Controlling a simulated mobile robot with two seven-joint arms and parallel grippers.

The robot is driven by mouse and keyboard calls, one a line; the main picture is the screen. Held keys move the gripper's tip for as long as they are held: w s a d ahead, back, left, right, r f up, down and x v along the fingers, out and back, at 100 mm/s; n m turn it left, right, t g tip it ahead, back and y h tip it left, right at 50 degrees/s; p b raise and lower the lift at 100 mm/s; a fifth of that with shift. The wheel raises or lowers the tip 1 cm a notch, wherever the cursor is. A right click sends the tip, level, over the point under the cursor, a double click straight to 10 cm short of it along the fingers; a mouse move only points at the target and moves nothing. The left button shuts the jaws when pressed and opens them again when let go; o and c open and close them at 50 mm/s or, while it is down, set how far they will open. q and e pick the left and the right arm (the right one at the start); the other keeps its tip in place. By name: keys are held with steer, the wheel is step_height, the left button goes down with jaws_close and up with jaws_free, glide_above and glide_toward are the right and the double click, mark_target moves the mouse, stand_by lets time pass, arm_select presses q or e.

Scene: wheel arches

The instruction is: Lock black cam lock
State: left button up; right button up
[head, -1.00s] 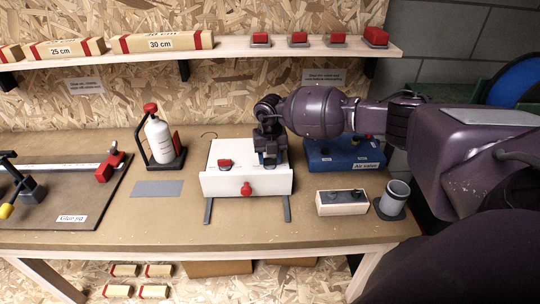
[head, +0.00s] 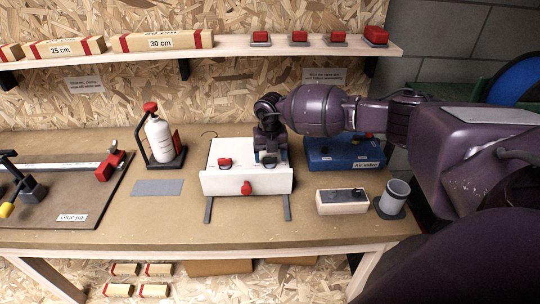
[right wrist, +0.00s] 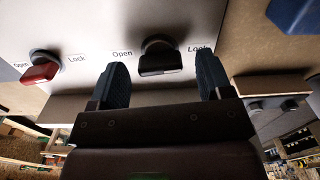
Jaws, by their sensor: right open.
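The black cam lock (right wrist: 160,60) sits on the white box (head: 222,184), between the "Open" and "Lock" labels in the right wrist view. My right gripper (head: 269,157) is over the box's right part, its fingers pointing down. It is open, and in the right wrist view its two blue fingertips (right wrist: 163,80) stand on either side of the black cam lock, apart from it. The red cam lock (right wrist: 40,70) sits beside it and also shows in the head view (head: 224,162). A red knob (head: 246,188) is on the box's front. My left gripper is not in view.
A blue box (head: 345,158) stands behind right. A wooden block (head: 330,208) and grey cup (head: 394,197) are to the right. A white bottle (head: 160,140) in a stand and a grey mat (head: 157,188) are to the left. A shelf (head: 225,47) runs above.

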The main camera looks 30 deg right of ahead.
mark_target(270, 157)
step_height(270, 157, up, 11)
steer(key=shift+f+b, duration=0.2)
steer(key=shift+b, duration=0.2)
stand_by(0.5)
